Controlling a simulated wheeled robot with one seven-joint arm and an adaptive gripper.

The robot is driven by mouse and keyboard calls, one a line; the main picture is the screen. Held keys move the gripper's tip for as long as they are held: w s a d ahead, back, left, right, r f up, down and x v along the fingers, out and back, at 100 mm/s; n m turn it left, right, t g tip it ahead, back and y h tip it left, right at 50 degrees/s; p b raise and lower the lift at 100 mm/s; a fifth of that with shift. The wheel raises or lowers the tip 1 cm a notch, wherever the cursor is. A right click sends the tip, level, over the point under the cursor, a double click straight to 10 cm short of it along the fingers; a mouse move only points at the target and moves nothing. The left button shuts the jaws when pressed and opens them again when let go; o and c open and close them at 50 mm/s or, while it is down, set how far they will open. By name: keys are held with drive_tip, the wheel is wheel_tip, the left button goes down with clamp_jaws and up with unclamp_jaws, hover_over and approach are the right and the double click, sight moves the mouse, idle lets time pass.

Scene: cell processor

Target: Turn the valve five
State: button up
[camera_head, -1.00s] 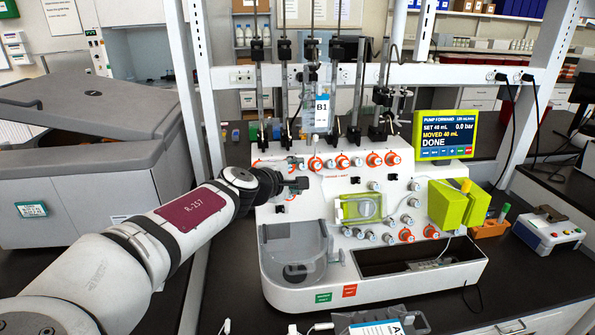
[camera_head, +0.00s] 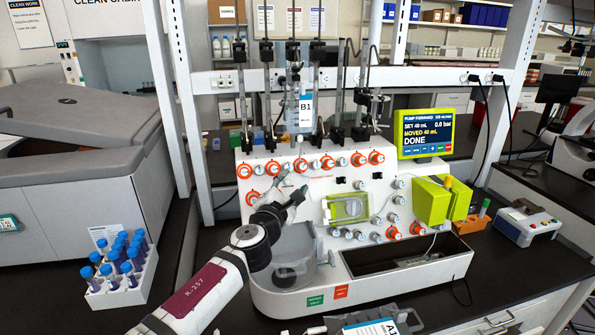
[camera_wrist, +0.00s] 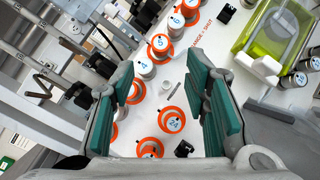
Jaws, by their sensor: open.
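Valve five (camera_wrist: 160,43) is a round white knob with an orange ring and the number 5, on the white cell processor panel (camera_wrist: 206,112). In the wrist view it lies just beyond the fingertips of my gripper (camera_wrist: 162,66), with valve six (camera_wrist: 177,20) and valve four (camera_wrist: 142,62) on either side. The gripper's two teal-padded fingers are spread, with nothing held between them. In the head view my gripper (camera_head: 293,198) is in front of the processor (camera_head: 268,300), below its upper row of valves. The numbers there are too small to read.
A green-framed screen (camera_head: 425,133) reads DONE. A bag marked B1 (camera_head: 304,106) hangs above the valves among upright poles. Tubing crosses near the gripper. A white rack (camera_head: 140,283) of blue-capped tubes stands left of my arm, beside a grey machine (camera_head: 80,200).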

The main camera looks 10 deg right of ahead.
sight(303, 166)
drive_tip(key=x, duration=0.9)
drive_tip(key=shift+d, duration=0.1)
clamp_jaws()
